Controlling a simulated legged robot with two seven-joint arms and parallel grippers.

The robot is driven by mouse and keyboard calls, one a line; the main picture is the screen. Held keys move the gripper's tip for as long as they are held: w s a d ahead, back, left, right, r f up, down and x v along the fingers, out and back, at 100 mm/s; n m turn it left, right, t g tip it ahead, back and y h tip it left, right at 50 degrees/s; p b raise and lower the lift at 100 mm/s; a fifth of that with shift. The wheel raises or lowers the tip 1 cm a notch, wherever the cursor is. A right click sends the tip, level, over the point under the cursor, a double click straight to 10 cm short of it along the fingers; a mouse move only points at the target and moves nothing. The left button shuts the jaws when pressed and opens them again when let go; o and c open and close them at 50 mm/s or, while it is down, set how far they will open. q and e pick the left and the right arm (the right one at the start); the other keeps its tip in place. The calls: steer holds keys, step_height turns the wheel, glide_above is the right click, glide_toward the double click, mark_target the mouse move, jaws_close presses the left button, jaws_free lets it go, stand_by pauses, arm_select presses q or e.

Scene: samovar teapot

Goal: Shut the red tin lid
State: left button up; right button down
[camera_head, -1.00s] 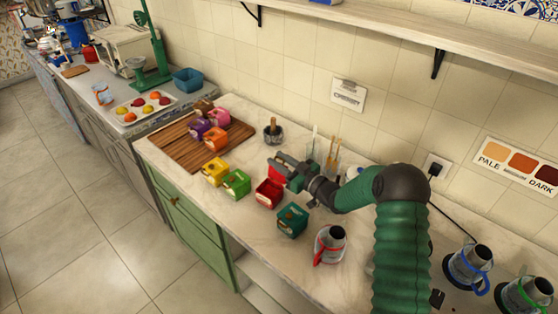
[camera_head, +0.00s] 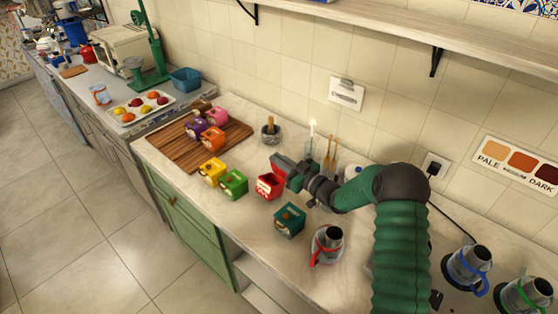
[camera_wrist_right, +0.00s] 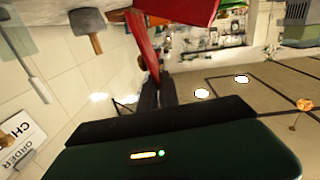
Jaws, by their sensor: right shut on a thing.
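The red tin (camera_head: 268,187) stands on the worktop between the green tin (camera_head: 233,182) and the teal tin (camera_head: 289,220). My right gripper (camera_head: 277,162) is at the back of the red tin and is shut on its red lid (camera_head: 279,171). The lid stands raised and is mostly hidden by the gripper. In the right wrist view the thin red lid (camera_wrist_right: 144,48) runs down to the dark fingers (camera_wrist_right: 155,92). More red of the tin (camera_wrist_right: 188,12) shows beside it. My left gripper is not in view.
A yellow tin (camera_head: 211,172) stands left of the green tin. More tins stand on a wooden board (camera_head: 187,150). A mortar (camera_head: 270,133) and glasses with utensils (camera_head: 328,160) stand behind my gripper. A pot with a red handle (camera_head: 328,242) stands in front.

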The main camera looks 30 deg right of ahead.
steer(key=shift+s+a, duration=0.1)
steer(key=shift+a, duration=0.05)
stand_by(0.3)
steer(key=shift+f, duration=0.1)
steer(key=a+n+b, duration=0.1)
steer(key=n+b, duration=0.1)
steer(key=s+a+n+b, duration=0.1)
steer(key=a+n+b, duration=0.2)
steer(key=a+b, duration=0.1)
steer(key=shift+s+n, duration=0.25)
steer(key=shift+n, duration=0.15)
stand_by(0.5)
